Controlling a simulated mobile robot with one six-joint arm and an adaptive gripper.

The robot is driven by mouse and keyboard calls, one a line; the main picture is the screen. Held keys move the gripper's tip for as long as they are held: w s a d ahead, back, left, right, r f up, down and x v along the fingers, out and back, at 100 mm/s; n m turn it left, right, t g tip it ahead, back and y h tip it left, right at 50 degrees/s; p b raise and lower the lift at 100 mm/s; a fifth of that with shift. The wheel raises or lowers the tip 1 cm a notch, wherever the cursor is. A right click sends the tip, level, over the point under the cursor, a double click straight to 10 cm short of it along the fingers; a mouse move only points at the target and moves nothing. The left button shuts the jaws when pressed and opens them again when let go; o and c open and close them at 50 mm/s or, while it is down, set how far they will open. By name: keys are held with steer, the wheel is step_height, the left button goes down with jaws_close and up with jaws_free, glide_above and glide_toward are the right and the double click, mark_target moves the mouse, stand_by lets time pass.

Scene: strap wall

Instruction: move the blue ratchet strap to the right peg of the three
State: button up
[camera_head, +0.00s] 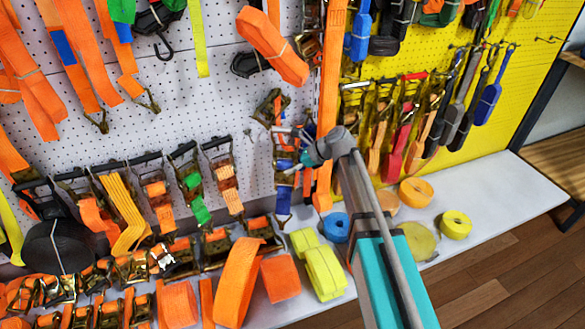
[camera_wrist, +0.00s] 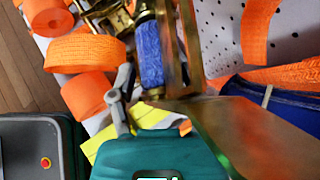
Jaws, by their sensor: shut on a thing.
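The blue ratchet strap (camera_head: 284,182) is at the white pegboard, a brass-coloured ratchet with blue webbing hanging down. In the wrist view its blue webbing roll (camera_wrist: 150,52) and brass frame fill the upper middle, very close. My gripper (camera_head: 304,160) is at the strap's right side, near the board. In the wrist view the grey fingers (camera_wrist: 124,105) are at the lower end of the ratchet, shut on it; the far finger is partly hidden. A bare peg (camera_head: 248,132) shows just left of the strap. I cannot tell which peg is the right one of the three.
Several ratchet straps with orange, yellow and green webbing (camera_head: 190,182) hang to the left. Orange rolls (camera_head: 238,280) and yellow rolls (camera_head: 322,268) crowd the shelf below. The shelf's right end (camera_head: 515,190) is clear.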

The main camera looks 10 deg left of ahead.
steer(key=shift+w+a, duration=0.3)
steer(key=shift+w, duration=0.2)
steer(key=shift+w+a, duration=0.3)
steer(key=shift+w, duration=0.2)
steer(key=shift+w+a+f+b, duration=0.3)
steer(key=shift+w+f+b, duration=0.15)
steer(key=shift+f+b, duration=0.1)
steer(key=shift+f, duration=0.2)
steer(key=o, duration=1.4)
steer(key=shift+c, duration=0.2)
steer(key=shift+r, duration=0.15)
